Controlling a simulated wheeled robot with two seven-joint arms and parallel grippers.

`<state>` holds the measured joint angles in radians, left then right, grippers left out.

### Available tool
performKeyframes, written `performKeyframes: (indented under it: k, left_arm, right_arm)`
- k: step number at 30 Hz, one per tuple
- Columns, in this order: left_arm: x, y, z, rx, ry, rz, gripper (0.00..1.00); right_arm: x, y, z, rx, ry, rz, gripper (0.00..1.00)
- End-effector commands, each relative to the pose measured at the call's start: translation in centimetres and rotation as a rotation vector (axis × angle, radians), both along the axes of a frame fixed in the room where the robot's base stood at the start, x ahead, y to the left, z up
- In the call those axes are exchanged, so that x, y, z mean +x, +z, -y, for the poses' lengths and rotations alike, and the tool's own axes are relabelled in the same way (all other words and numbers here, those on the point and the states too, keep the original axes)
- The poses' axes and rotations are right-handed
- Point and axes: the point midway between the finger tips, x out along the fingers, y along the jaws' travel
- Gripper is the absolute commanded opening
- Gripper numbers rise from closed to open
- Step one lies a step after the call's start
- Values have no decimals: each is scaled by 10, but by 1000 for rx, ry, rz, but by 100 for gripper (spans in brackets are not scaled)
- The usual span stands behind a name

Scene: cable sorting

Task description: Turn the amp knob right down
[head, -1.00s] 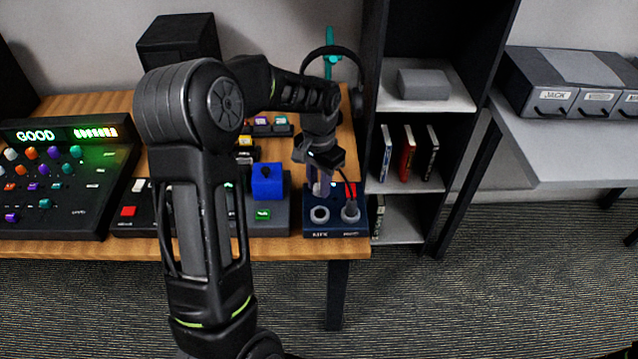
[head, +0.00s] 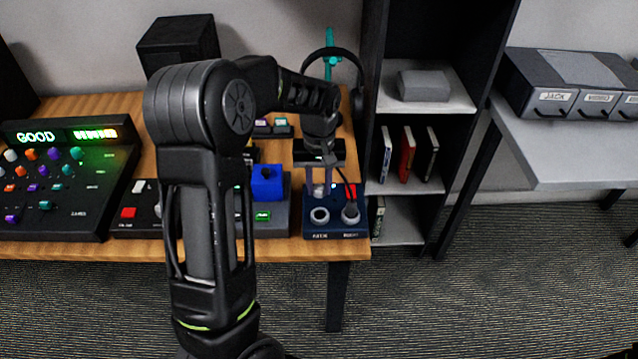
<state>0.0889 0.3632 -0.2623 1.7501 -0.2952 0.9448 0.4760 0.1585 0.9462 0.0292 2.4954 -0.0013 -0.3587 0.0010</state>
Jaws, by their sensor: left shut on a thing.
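A small dark blue box (head: 336,230) stands at the right front end of the wooden desk. It has two round grey sockets or knobs on its front part, the left one (head: 319,215) and the right one (head: 351,213), with small labels below that are hard to read. My left gripper (head: 319,188) points down over the back left of the box. Its fingers are shut around a small grey knob (head: 319,190), mostly hidden between them. My right gripper is not in view.
A red-tipped cable (head: 345,182) runs close to the right of my gripper. A blue block (head: 267,183) on a grey unit stands left of the box. Headphones on a teal stand (head: 330,50) are behind. A shelf (head: 420,100) rises at the right.

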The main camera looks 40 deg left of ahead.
Motion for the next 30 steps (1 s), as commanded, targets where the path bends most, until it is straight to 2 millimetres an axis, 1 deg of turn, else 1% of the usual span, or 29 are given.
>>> performKeyframes:
  k: [14,15,23,30]
  left_arm:
    - [1,0,0,0,24,2,0]
    - [1,0,0,0,24,2,27]
    - [0,0,0,1,23,1,48]
    - [0,0,0,1,22,1,48]
  right_arm:
    - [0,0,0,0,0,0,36]
    - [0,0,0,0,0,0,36]
    - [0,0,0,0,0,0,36]
    - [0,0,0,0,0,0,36]
